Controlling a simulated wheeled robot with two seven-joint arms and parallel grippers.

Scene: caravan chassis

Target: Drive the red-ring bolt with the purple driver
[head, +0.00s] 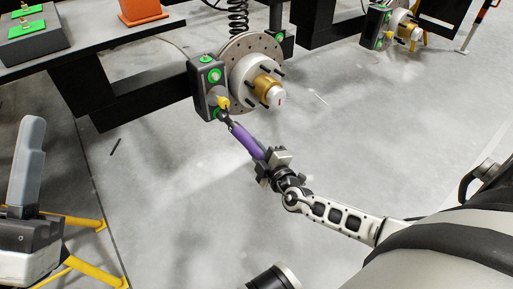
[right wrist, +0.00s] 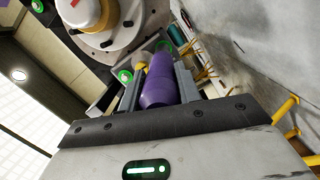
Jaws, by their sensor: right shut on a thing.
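The purple driver (head: 247,141) is held in my right gripper (head: 268,162), which is shut on its handle. The driver slants up and left. Its dark shaft ends at or close to a yellow piece (head: 223,102) on the dark caliper block (head: 205,82) beside the brake disc; I cannot tell whether they touch. Green rings show on the block, one at its upper face (head: 214,75). No red ring can be made out. In the right wrist view the purple handle (right wrist: 160,85) lies between the jaws and hides most of the tip.
The disc hub (head: 262,82) with studs and a gold centre stands right of the block. A dark chassis beam (head: 130,100) runs behind it. An orange block (head: 140,10) sits above. The floor around is mostly clear.

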